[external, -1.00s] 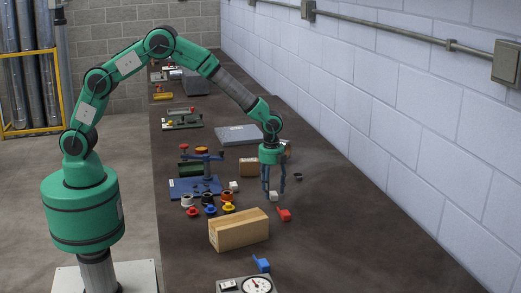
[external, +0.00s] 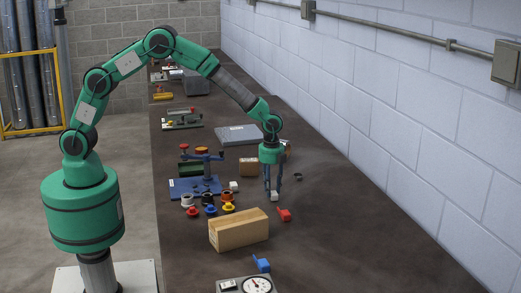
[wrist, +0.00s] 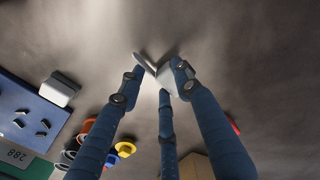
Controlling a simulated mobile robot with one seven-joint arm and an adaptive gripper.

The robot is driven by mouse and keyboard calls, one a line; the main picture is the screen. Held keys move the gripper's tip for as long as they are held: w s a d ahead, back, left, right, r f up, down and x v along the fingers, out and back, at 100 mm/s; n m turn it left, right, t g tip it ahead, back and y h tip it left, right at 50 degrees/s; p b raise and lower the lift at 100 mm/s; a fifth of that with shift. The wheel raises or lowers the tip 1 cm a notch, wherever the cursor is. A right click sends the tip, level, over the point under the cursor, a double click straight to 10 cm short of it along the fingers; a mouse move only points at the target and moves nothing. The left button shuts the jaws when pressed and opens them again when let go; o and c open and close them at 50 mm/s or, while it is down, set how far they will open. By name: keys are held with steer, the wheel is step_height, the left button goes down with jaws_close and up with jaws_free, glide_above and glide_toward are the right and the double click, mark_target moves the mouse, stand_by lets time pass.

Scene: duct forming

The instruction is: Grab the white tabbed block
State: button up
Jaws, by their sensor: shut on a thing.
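The white tabbed block (external: 274,196) is between the fingertips of my gripper (external: 273,188), low over the dark bench top. In the wrist view my three blue fingers (wrist: 155,85) close in on the white tabbed block (wrist: 164,76), and its thin tab shows at its upper left. My gripper is shut on it. The fingers hide part of the block, and I cannot tell whether it still touches the bench.
A second white block (external: 234,186) lies left of my gripper, beside a blue fixture (external: 186,188). A red tabbed block (external: 284,215) and a wooden block (external: 239,230) lie nearer the camera. Several coloured spools stand left. Bench to the right is clear.

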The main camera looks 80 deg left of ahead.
step_height(320, 180, up, 10)
steer(key=p, duration=0.2)
stand_by(0.3)
